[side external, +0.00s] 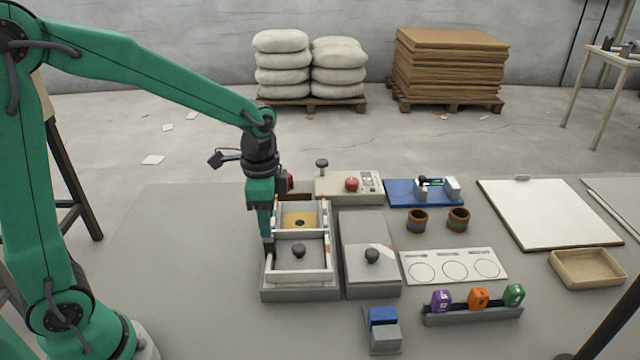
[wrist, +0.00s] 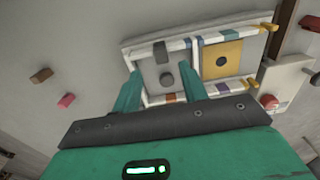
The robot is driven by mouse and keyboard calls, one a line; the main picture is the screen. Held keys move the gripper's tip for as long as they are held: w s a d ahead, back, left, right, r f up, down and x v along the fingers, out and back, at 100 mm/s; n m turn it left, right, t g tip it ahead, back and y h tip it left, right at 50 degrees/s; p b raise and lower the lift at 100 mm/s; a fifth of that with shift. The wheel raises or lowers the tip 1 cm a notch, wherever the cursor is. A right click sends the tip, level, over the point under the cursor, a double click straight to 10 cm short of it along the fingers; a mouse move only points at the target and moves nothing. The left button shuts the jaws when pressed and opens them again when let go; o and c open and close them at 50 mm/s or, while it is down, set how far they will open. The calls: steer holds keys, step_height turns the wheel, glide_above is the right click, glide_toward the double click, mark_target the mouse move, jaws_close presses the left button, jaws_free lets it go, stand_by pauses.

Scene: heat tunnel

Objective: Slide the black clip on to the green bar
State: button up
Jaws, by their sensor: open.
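A blue board (side external: 400,192) at the back right carries two grey blocks. Between them is a small green bar (side external: 437,182), with a small black piece (side external: 423,181) at its left that looks like the black clip; at this size I cannot tell how they touch. My gripper (side external: 268,246) points down at the left side of a white-framed grey box, well left of the blue board. In the wrist view my gripper (wrist: 160,68) is open, with a dark knob and a dark grey block seen between its fingers. Neither bar nor clip shows clearly in the wrist view.
The white-framed box (side external: 302,277) has a grey panel with a knob and a yellow panel behind. A grey lidded box (side external: 368,270) stands beside it. Two brown cups (side external: 417,221) stand before the blue board. A red button (side external: 352,184) is on a beige box.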

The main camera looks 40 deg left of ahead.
mark_target(270, 248)
steer(key=shift+r, duration=0.7)
steer(key=c, duration=0.7)
steer(key=shift+r+n, duration=0.2)
steer(key=shift+n, duration=0.1)
jaws_close()
steer(key=shift+a+r+n, duration=0.15)
steer(key=shift+r+n, duration=0.3)
steer(key=shift+n, duration=0.05)
steer(key=shift+f, duration=0.15)
steer(key=shift+f, duration=2.9)
